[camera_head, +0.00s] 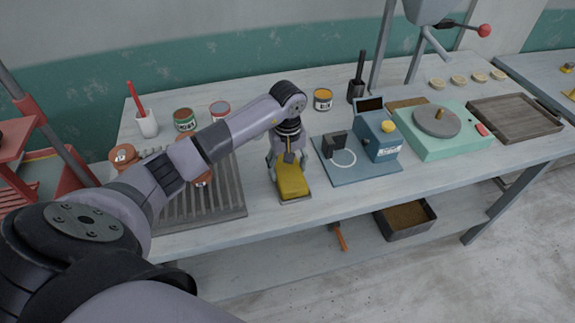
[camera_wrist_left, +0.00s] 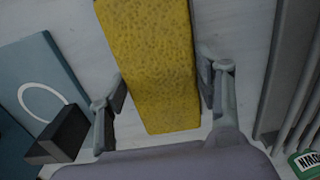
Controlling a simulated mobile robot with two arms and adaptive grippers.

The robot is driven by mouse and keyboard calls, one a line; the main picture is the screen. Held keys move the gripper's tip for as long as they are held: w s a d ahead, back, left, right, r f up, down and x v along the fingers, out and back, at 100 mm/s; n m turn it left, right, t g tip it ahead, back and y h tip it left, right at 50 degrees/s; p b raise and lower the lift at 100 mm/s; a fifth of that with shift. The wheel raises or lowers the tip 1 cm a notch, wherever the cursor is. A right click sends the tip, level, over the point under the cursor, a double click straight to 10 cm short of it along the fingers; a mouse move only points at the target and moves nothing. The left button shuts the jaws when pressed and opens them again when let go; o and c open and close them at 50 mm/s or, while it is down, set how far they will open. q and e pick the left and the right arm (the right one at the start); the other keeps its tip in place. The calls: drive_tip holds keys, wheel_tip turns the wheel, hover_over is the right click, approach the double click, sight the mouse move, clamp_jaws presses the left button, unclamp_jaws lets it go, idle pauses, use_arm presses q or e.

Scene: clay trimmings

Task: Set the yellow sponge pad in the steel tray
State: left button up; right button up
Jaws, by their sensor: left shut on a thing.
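The yellow sponge pad (camera_head: 293,185) is at the front of the table, between the ribbed tray and the blue board. My left gripper (camera_head: 286,160) comes down over it from above, shut on it. In the left wrist view the pad (camera_wrist_left: 155,60) lies between the two fingers (camera_wrist_left: 161,88), one at each long side. A thin grey edge shows under the pad's front end in the head view; I cannot tell whether the pad touches the tabletop. A grey, ribbed, metal-looking tray (camera_head: 225,207) lies left of the pad, partly hidden by my arm. My right gripper is not in view.
A blue board (camera_head: 375,172) with a device stands close right of the pad. Cans (camera_head: 323,99) and a white cup (camera_head: 147,124) stand behind. A green wheel unit (camera_head: 455,145) and a wooden tray (camera_head: 515,118) are farther right. A dark bin (camera_head: 405,228) sits on the lower shelf.

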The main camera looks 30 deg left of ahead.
sight(288, 169)
use_arm(q)
drive_tip(key=shift+f, duration=0.1)
drive_tip(key=o, duration=0.8)
drive_tip(key=shift+f, duration=0.1)
drive_tip(key=shift+o, duration=2.4)
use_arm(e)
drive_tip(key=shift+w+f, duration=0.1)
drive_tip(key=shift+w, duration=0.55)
use_arm(q)
drive_tip(key=shift+r, duration=0.3)
drive_tip(key=shift+w+r, duration=0.1)
drive_tip(key=shift+r, duration=0.15)
wheel_tip(288, 169, up, 11)
drive_tip(key=b, duration=0.3)
drive_tip(key=shift+r, duration=0.15)
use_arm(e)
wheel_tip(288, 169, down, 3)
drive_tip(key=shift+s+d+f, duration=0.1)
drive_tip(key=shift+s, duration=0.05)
